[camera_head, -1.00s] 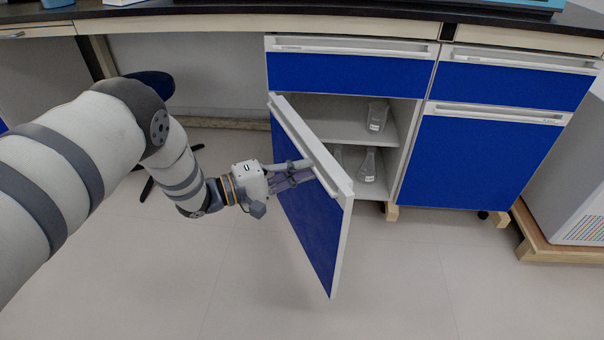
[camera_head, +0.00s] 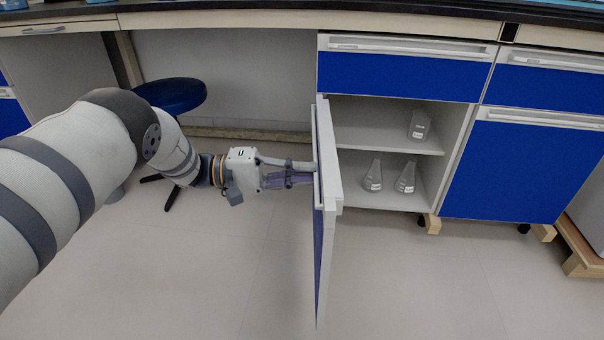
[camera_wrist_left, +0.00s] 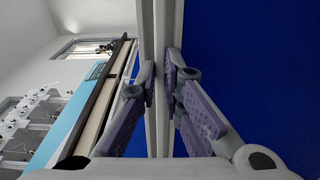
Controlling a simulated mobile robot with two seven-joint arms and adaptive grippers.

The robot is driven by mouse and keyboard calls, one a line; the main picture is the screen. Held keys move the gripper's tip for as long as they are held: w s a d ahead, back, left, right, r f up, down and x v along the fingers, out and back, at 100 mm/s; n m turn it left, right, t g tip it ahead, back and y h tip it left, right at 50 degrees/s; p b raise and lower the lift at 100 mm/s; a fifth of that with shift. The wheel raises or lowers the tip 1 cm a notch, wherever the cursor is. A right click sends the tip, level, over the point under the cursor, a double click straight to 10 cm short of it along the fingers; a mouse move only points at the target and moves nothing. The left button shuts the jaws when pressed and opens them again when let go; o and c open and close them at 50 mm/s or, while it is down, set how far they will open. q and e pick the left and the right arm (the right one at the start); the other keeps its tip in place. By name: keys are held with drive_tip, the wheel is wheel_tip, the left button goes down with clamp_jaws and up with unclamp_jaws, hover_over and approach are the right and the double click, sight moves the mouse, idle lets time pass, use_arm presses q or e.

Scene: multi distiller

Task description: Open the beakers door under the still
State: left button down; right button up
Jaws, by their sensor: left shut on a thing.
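The beakers door (camera_head: 329,170) is a blue panel with a white edge and stands swung well out from its cabinet, seen nearly edge-on in the head view. Glass flasks (camera_head: 373,175) stand on the lower shelf, and a beaker (camera_head: 419,125) stands on the upper shelf. My left gripper (camera_head: 312,174) is at the door's upper front. In the left wrist view the purple-padded fingers (camera_wrist_left: 163,85) are closed around the white handle bar, with the blue panel (camera_wrist_left: 250,70) to the right. My right gripper is not in view.
Closed blue drawers (camera_head: 402,74) and another closed blue door (camera_head: 517,170) adjoin the open cabinet under the dark countertop. A blue round stool (camera_head: 171,95) stands behind my left arm. The floor (camera_head: 420,290) in front is clear.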

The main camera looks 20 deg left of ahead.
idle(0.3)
use_arm(q)
drive_tip(key=c, duration=1.7)
unclamp_jaws()
drive_tip(key=shift+w, duration=0.1)
drive_tip(key=shift+a, duration=0.1)
drive_tip(key=v, duration=1.2)
